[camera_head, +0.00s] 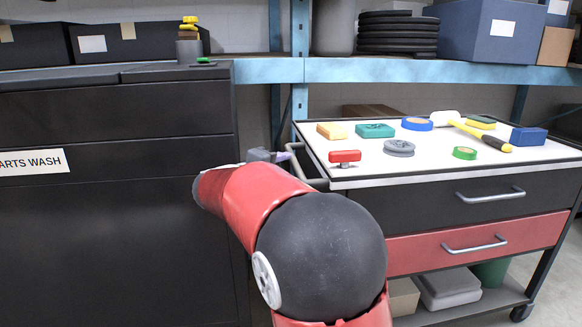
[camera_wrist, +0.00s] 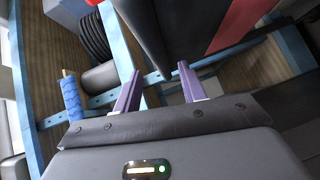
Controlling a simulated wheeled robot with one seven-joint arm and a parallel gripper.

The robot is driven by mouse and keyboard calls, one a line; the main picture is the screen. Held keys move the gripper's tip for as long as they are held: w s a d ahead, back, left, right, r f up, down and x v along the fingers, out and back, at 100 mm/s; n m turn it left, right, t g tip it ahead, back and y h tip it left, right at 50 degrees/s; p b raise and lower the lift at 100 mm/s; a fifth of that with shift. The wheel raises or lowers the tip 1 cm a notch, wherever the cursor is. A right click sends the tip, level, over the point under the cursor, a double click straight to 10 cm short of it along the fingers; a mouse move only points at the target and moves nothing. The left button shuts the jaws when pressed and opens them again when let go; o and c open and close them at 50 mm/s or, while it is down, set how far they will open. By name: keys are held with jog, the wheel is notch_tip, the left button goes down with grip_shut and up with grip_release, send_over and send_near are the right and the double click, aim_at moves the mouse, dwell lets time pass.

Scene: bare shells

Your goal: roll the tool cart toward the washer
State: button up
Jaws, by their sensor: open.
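The tool cart (camera_head: 455,175) stands at the right, with a white top, a black drawer, a red drawer and a low shelf. Its grey side handle (camera_head: 310,168) sticks out at its left end. The washer is a black cabinet (camera_head: 110,220) at the left, labelled "PARTS WASH"; a gap separates it from the cart. My gripper (camera_head: 284,156) is beside the cart's left end, close to the handle, partly hidden by my red arm. In the wrist view my gripper (camera_wrist: 158,82) shows two purple fingers apart. I cannot tell whether the handle is between them.
Several small things lie on the cart top, including a red block (camera_head: 345,156), a grey disc (camera_head: 399,147) and a yellow-handled tool (camera_head: 480,133). A blue-framed shelf (camera_head: 400,70) runs behind, holding boxes and a stack of black rings (camera_head: 397,35). Floor shows at the lower right.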

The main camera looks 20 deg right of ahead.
aim_at(294, 163)
jog(key=x, duration=0.6)
jog(key=shift+d, duration=0.15)
jog(key=shift+c, duration=0.2)
jog(key=shift+f, duration=0.1)
grip_shut()
